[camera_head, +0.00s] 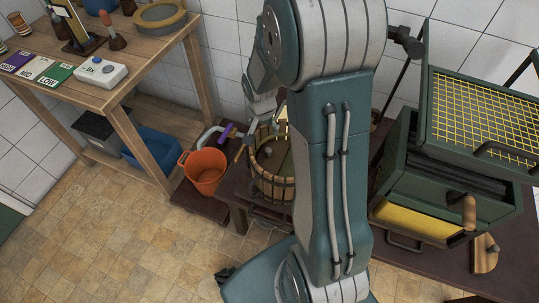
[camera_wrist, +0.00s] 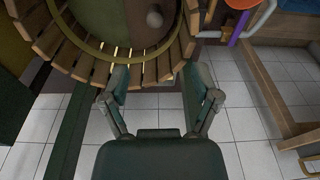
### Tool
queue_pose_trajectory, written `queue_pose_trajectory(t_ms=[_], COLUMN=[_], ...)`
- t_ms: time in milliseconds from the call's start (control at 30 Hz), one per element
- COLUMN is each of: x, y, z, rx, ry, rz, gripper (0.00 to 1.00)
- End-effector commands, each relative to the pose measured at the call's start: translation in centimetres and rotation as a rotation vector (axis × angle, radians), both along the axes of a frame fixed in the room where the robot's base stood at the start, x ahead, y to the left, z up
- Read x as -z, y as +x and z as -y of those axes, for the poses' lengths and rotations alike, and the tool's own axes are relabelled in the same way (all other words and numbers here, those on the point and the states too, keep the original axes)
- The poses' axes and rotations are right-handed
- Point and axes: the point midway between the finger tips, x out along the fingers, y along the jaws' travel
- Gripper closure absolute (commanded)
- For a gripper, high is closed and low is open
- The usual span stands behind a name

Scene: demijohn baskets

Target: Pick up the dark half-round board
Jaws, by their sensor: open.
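The slatted wooden basket (camera_wrist: 60,52) fills the top left of the wrist view. Inside it lies a dark brownish half-round board (camera_wrist: 135,30) with a pale round knob (camera_wrist: 153,19), beside a greener area; the top is cut off by the frame. My gripper (camera_wrist: 158,88) is open and empty, its two fingers apart just below the basket's near rim in the picture. In the head view the basket (camera_head: 272,188) stands behind my arm, which hides its right side. The knob shows inside it. A lighter half-round board (camera_head: 485,254) lies at the right.
An orange bucket (camera_head: 205,170) stands left of the basket, with a purple-handled tool (camera_head: 227,131) near it. A wooden workbench (camera_head: 130,85) is at the left. A green press box with a yellow grid (camera_head: 480,110) stands at the right. The tiled floor at lower left is clear.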

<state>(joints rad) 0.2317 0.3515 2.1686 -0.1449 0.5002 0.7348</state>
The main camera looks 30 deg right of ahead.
Motion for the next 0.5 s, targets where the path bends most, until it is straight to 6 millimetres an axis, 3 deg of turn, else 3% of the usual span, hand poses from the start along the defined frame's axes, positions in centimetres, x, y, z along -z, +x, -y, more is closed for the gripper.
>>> queue_pose_trajectory(t_ms=[100,500], x=[2.4,7.6], y=[0.2,0.7], z=[0.6,1.1], rx=[0.048,0.068], ry=[0.006,0.008], rz=[-0.022,-0.028], gripper=[0.21,0.21])
